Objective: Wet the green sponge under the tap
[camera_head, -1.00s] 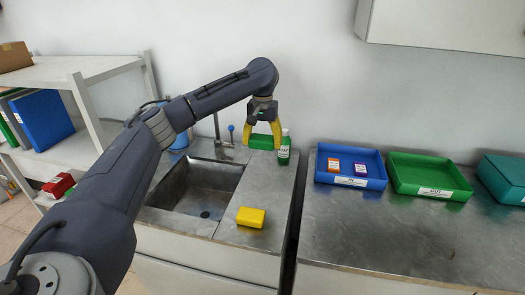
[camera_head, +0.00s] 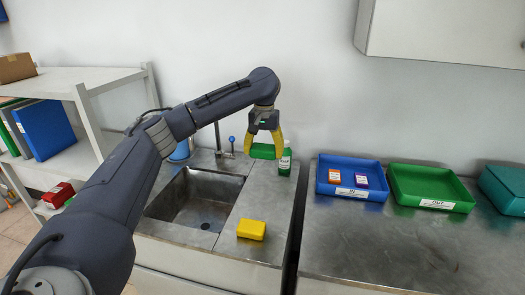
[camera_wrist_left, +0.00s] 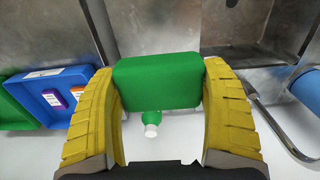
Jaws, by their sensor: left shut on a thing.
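My left gripper (camera_head: 264,146) is shut on the green sponge (camera_head: 262,151) and holds it above the metal counter, right of the sink. In the left wrist view the green sponge (camera_wrist_left: 157,81) sits between the two yellow fingers. The tap (camera_head: 219,138) stands behind the sink (camera_head: 205,198), to the left of the gripper; it has a blue-tipped handle. In the left wrist view the curved metal tap pipe (camera_wrist_left: 275,125) shows at the right. My right gripper is not in view.
A green bottle (camera_head: 285,161) stands just right of the sponge. A yellow sponge (camera_head: 251,229) lies on the counter front. A blue tray (camera_head: 350,192) and a green tray (camera_head: 432,188) are on the right-hand table. Shelves (camera_head: 85,78) stand at the left.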

